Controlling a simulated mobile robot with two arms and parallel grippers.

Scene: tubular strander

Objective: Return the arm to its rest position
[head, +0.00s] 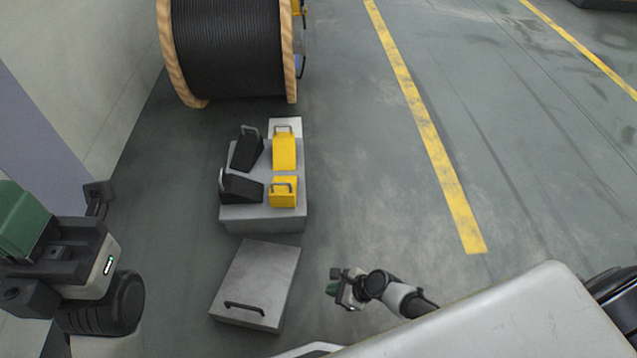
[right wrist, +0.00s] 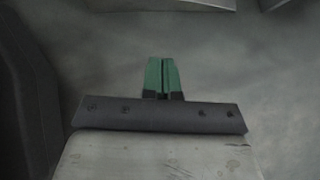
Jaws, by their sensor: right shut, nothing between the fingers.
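My right gripper (head: 338,283) hangs low, to the right of the grey lid-like plate, over bare floor. In the right wrist view its green fingers (right wrist: 163,76) are together with nothing between them. My left arm comes in at the left edge; its gripper (head: 50,235) shows as dark parts with a green block, partly cut off by the frame, and whether it is open or shut cannot be told. No object is seen in either gripper.
A grey stand (head: 265,211) holds two black wedges (head: 245,152) and two yellow wedges (head: 284,153) with handles. A grey plate with a handle (head: 262,278) lies in front of it. A large black cable reel (head: 228,50) stands behind. Floor right of the stand is clear, with a yellow line (head: 425,125).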

